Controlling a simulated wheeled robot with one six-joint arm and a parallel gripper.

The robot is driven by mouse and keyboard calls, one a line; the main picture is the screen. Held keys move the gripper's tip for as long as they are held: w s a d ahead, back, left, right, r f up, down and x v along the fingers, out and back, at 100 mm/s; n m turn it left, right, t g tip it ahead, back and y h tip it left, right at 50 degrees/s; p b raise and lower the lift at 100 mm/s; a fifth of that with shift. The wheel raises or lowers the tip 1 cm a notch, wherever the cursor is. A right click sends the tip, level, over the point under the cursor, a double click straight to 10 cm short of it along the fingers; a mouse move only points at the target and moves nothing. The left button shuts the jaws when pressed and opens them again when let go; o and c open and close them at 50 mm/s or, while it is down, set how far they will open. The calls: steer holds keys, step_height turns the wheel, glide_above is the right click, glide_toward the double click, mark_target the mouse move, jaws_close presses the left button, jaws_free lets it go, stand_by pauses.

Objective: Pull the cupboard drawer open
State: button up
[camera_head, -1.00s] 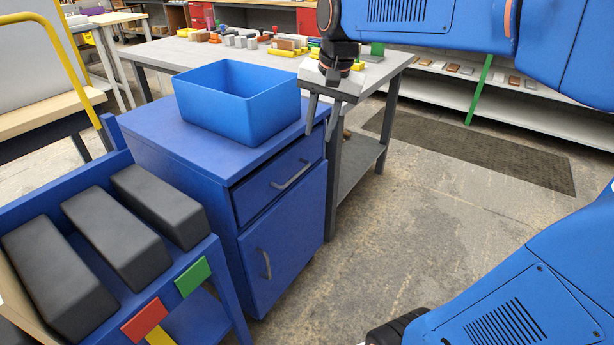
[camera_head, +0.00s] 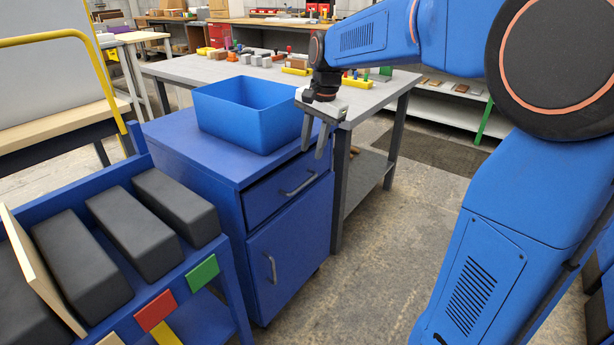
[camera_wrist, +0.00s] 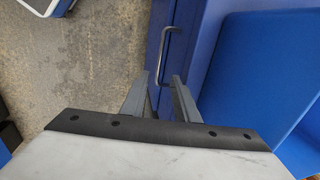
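The blue cupboard (camera_head: 205,162) stands in the middle of the head view. Its drawer (camera_head: 262,203) is at the top of the front face and looks shut, with a grey bar handle (camera_head: 299,185). My gripper (camera_head: 312,150) points down above and in front of the drawer's right part, with its fingers apart and empty. In the wrist view the two fingers (camera_wrist: 164,82) are spread, and a grey handle (camera_wrist: 166,55) shows beyond their tips, apart from them. The cupboard door (camera_head: 288,255) below the drawer is shut and has its own handle.
A blue open bin (camera_head: 250,122) stands on the cupboard top, close to my gripper. A grey workbench (camera_head: 190,68) with small parts is behind. A blue rack (camera_head: 222,262) with black blocks stands at the left. Floor in front of the cupboard is clear.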

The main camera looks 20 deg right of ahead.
mark_target(305, 182)
steer(key=f, duration=0.3)
steer(key=w+f, duration=0.1)
steer(key=f, duration=0.3)
steer(key=a+f, duration=0.1)
steer(key=f, duration=0.3)
steer(key=shift+w+a, duration=0.1)
steer(key=shift+w, duration=0.25)
jaws_close()
